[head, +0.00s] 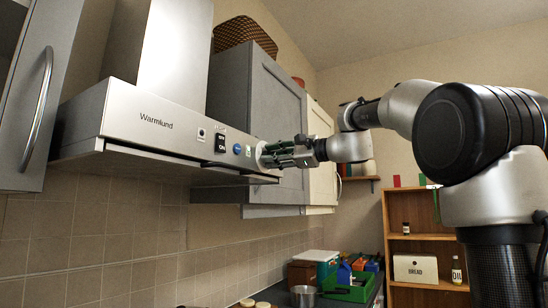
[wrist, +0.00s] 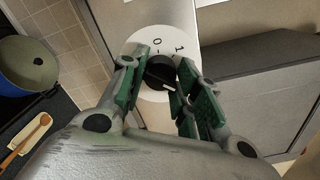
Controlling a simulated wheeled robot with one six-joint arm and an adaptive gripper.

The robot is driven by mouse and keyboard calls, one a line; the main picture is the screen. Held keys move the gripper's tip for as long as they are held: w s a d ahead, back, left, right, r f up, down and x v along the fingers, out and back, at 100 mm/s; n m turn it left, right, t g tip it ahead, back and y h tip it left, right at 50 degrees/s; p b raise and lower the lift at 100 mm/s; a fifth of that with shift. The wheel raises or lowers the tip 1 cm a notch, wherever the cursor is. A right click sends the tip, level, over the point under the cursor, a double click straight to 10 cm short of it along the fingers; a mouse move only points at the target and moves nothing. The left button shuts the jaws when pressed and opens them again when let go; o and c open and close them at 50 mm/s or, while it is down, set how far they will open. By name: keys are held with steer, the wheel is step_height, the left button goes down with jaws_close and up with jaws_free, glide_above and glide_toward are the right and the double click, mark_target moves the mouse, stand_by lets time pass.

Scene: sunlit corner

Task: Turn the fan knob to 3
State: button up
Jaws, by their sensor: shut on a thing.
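The fan knob (wrist: 160,72) is black with a white pointer line, on a round white dial (wrist: 152,42) on the range hood. In the wrist view the marks 0 and 1 show at the dial's top. The pointer line points down and to the right, away from both marks. Other marks are hidden by the fingers. My gripper (wrist: 164,80) is shut on the knob, with a green-padded finger on each side. In the head view my gripper (head: 288,154) reaches the right end of the hood front (head: 150,120), and the dial's edge (head: 260,155) shows beside it.
A blue button (head: 237,149) and a black ON switch (head: 221,144) sit left of the dial. Grey cabinets (head: 258,90) stand close behind my gripper. A blue-green pot (wrist: 28,68) and a wooden spoon (wrist: 28,133) are below.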

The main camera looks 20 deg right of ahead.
steer(key=shift+f+m, duration=0.1)
steer(key=shift+m, duration=1.1)
steer(key=o, duration=1)
steer(key=shift+o, duration=0.2)
steer(key=v, duration=1.2)
